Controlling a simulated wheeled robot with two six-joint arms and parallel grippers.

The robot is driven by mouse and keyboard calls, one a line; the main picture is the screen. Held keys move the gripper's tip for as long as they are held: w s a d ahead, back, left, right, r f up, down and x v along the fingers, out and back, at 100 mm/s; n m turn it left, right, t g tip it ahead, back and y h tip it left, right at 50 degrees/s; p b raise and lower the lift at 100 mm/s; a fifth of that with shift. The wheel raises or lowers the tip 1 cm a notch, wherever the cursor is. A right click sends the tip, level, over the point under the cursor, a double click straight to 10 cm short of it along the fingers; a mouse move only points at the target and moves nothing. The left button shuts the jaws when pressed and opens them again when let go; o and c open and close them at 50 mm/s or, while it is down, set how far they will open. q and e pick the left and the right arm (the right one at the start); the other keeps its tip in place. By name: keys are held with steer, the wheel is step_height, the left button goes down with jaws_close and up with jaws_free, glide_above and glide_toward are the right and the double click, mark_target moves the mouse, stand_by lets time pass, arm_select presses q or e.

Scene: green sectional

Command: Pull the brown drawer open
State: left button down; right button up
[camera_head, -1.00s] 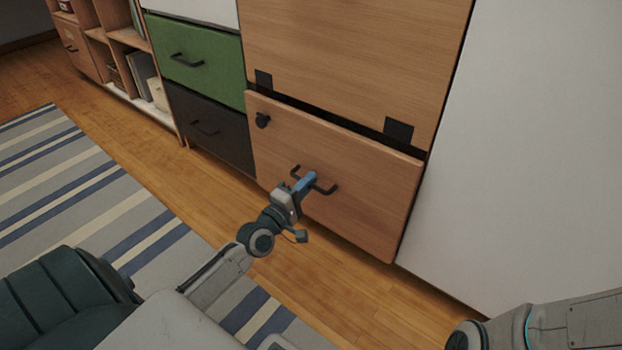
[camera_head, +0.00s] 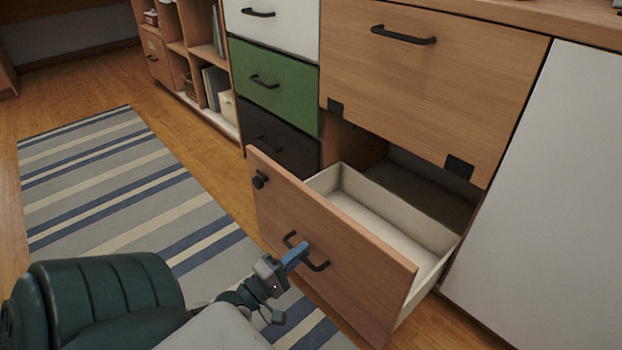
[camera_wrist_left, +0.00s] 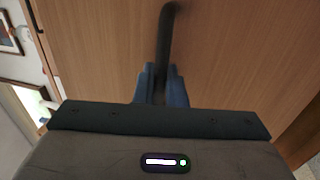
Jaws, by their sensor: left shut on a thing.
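The brown drawer (camera_head: 325,255) is pulled well out of the cabinet, and its empty white inside shows in the head view. Its front has a dark bar handle (camera_head: 317,266) and a small black knob at its upper left. My left gripper (camera_head: 297,253) is shut on the handle near its middle. In the left wrist view the blue fingers (camera_wrist_left: 162,86) close around the dark handle (camera_wrist_left: 165,35), against the wooden drawer front (camera_wrist_left: 220,50). My right gripper is not in view.
A wooden flap door (camera_head: 425,85) is above the drawer. Green (camera_head: 275,85) and black (camera_head: 275,140) drawers are shut at left, and a white panel (camera_head: 550,190) stands at right. A striped rug (camera_head: 120,190) lies on the wooden floor.

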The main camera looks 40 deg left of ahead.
arm_select(q)
steer(key=shift+s, duration=0.35)
steer(key=c, duration=1.6)
jaws_free()
steer(key=p+v, duration=0.2)
steer(key=v, duration=0.8)
steer(key=shift+s+p, duration=0.4)
steer(key=shift+a+f, duration=0.1)
